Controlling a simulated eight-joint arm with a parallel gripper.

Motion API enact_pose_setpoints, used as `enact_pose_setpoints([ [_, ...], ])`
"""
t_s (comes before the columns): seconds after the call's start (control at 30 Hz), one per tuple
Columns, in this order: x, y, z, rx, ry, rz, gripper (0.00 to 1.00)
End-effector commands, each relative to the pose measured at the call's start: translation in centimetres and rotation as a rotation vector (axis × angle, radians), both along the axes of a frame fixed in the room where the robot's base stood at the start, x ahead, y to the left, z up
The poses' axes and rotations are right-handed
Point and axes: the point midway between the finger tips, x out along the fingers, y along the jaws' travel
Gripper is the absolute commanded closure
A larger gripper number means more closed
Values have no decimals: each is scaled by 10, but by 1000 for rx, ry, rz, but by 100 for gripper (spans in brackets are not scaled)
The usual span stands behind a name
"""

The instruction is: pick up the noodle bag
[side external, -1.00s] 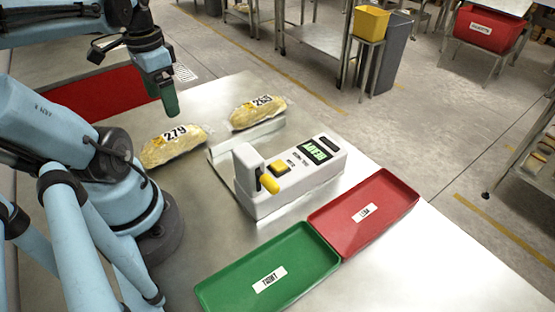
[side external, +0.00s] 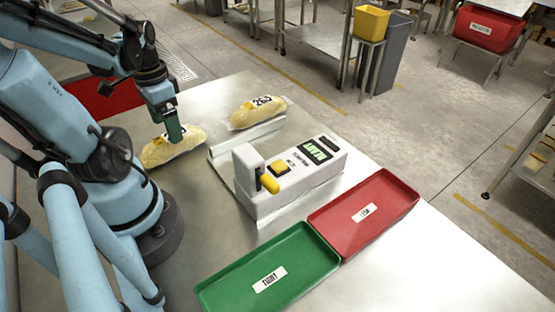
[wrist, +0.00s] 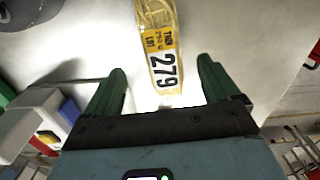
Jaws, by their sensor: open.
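A noodle bag (side external: 160,151), clear with pale yellow noodles, lies flat on the steel table beside my arm's base. In the wrist view the bag (wrist: 156,18) carries a 279 label and points in between my fingers. A second noodle bag (side external: 250,115) lies on the raised platform of the checkweigher. My gripper (side external: 176,137) is over the right part of the first bag, with its green fingers low by the label. In the wrist view my gripper (wrist: 160,85) is open, one finger on each side of the bag's end. I cannot tell whether the fingers touch it.
The white checkweigher (side external: 290,175) with a yellow button and green display stands mid-table. A green tray (side external: 318,245) and a red tray (side external: 398,187) lie at the front right. A red mat (side external: 110,98) is behind my arm. The table's right front corner is clear.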

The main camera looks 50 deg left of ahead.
Motion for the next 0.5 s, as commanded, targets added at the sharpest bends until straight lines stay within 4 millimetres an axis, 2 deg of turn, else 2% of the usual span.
enact_pose_setpoints([
  [0.5,3,5,-38,0,0,0,11],
])
